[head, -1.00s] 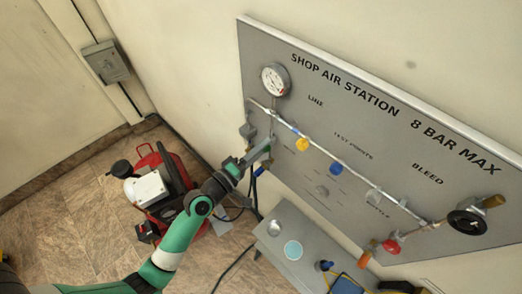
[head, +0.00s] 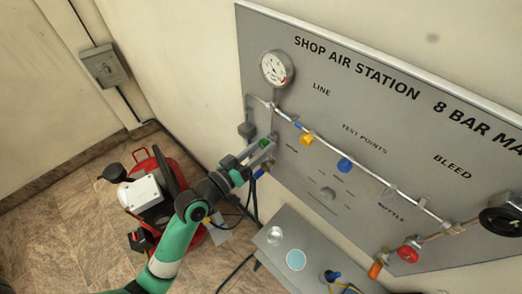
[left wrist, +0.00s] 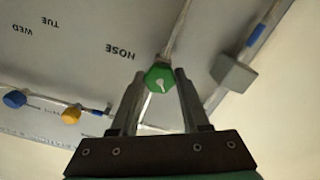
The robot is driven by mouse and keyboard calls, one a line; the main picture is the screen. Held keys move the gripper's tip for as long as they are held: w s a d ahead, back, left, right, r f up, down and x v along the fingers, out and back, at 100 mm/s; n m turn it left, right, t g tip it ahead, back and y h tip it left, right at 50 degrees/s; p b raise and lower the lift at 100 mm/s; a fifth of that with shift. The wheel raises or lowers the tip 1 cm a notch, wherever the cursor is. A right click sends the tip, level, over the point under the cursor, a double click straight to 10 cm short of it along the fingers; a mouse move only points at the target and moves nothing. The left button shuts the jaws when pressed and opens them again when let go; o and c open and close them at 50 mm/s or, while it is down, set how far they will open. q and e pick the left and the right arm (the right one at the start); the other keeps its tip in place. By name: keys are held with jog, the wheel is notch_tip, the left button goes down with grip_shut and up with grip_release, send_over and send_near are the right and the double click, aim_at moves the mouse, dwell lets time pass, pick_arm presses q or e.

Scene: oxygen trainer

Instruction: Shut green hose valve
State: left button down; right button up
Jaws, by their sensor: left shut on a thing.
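The green hose valve (left wrist: 158,77) has a hexagonal knob with a white pointer mark, just beside the HOSE label in the left wrist view. In the head view my left gripper (head: 264,150) reaches in from the lower left and partly hides the valve and pipe there. My right gripper is in neither view.
The grey panel (head: 300,210) carries a gauge (head: 276,69), a yellow knob (head: 306,140), a blue knob (head: 344,165), a red knob (head: 408,254) and a black handwheel (head: 502,221). A grey bench (head: 315,255) stands below. A red compressor (head: 178,170) is on the floor at left.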

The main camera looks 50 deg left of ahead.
pick_arm(q)
jog(key=m+b, duration=0.2)
jog(key=m, duration=0.2)
jog(key=shift+f, duration=0.1)
jog(key=shift+m+b, duration=0.75)
jog(key=shift+m, duration=1.15)
jog(key=shift+c, duration=1.9)
grip_release()
jog(key=s, duration=1.1)
jog(key=shift+s+d, duration=0.3)
jog(key=shift+d, duration=0.1)
